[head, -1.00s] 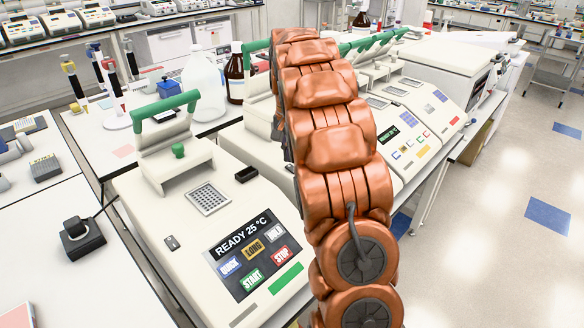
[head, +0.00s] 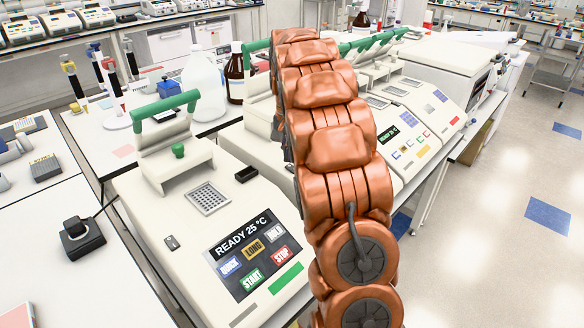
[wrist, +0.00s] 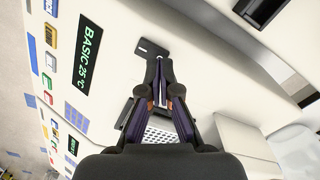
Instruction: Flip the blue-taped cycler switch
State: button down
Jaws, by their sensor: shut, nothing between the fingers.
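In the wrist view, my gripper (wrist: 158,62) is shut and empty, its dark fingertips together at the near edge of a small dark grey switch plate (wrist: 152,48) with a pale mark. I cannot tell whether they touch it. The plate is on a white cycler (wrist: 205,85) whose green-lettered display (wrist: 87,55) reads BASIC 25 °C. Part of a perforated block shows behind the fingers. I cannot make out blue tape on this cycler. In the head view, my copper-coloured arm hides the gripper and this switch.
More cyclers stand behind my arm. A clear jug (head: 203,85) and brown bottle (head: 235,75) stand behind. The right floor is open.

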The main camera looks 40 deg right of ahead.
aim_at(289, 167)
jog(key=shift+f+b, duration=0.45)
jog(key=shift+f, duration=0.65)
dwell(0.7)
jog(key=shift+r+p, duration=1)
jog(key=shift+r, duration=2.5)
jog(key=shift+a, duration=0.15)
jog(key=s+a+n+g, duration=0.1)
jog(key=s+a+n, duration=0.6)
jog(key=s+a, duration=1.7)
jog(key=s+a+f+n, duration=0.2)
jog(key=s+f, duration=0.3)
jog(key=s, duration=0.7)
jog(key=shift+a+n+g, duration=0.15)
jog(key=shift+n+g, duration=0.25)
jog(key=shift+n, duration=0.3)
